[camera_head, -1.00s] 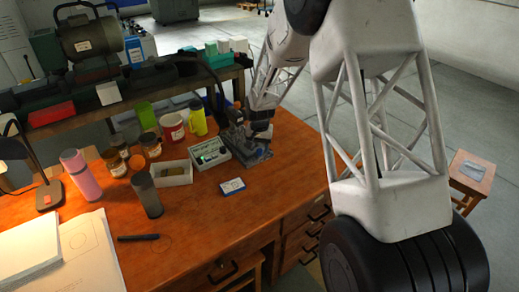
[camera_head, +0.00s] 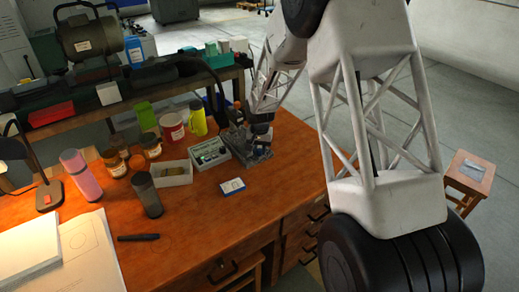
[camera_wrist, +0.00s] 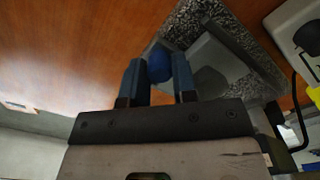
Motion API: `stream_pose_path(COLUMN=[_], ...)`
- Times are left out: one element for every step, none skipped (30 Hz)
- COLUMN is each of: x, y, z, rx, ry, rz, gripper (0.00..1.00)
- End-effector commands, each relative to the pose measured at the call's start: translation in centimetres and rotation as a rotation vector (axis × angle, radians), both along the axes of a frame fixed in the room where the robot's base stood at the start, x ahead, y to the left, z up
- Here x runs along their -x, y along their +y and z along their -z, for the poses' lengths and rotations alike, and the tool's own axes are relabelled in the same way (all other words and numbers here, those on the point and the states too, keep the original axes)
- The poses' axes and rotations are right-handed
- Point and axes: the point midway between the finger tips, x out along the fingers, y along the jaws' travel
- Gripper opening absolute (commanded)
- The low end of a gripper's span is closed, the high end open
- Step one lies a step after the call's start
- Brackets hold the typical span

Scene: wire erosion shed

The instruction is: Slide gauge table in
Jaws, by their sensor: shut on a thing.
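The gauge (camera_head: 257,152) stands on the orange wooden desk, at its back right in the head view, partly hidden by my arm. In the wrist view its speckled stone base (camera_wrist: 198,18) shows, with a grey sliding table (camera_wrist: 222,62) over it. A round blue knob (camera_wrist: 159,67) sits at the near side of the grey table. My gripper (camera_wrist: 160,75) has its two blue fingers on either side of the knob and is shut on it. In the head view my gripper (camera_head: 262,128) is small, and its hold is not clear there.
A readout box (camera_head: 209,153) with a green display stands just left of the gauge. The desk's front right is clear.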

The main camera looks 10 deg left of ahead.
Motion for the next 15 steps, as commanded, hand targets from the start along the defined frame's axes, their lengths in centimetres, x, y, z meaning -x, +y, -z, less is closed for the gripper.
stream_pose_path(x=[0.0, 0.0, -0.2, -0.3, -0.5, -0.9, -1.1, -1.5, -1.9, -2.3, -2.6, -2.9, -3.1, -3.3, -3.5], y=[0.0, 0.1, 0.2, 0.4, 0.6, 0.9, 1.2, 1.5, 2.0, 2.3, 2.6, 2.9, 3.1, 3.3, 3.4], z=[0.0, 0.0, 0.0, 0.0, 0.0, 0.0, 0.0, 0.0, 0.0, 0.0, 0.0, 0.0, 0.0, 0.0, -0.1], rx=[0.0, 0.0, 0.0, 0.0, 0.0, 0.0, 0.0, 0.0, -0.001, -0.001, -0.001, 0.0, 0.0, 0.0, 0.0], ry=[0.0, 0.0, 0.0, 0.0, 0.0, 0.0, 0.0, 0.0, -0.001, -0.001, -0.001, -0.001, 0.0, 0.0, -0.001], rz=[0.0, 0.0, 0.0, -0.001, -0.001, -0.001, -0.001, -0.001, -0.002, -0.002, -0.001, -0.001, -0.001, -0.001, 0.0], gripper=[0.0, 0.0, 0.0, 0.0, 0.0, 0.0, 0.0, 0.0, 0.0, 0.0, 0.0, 0.0, 0.0, 0.0, 0.0])
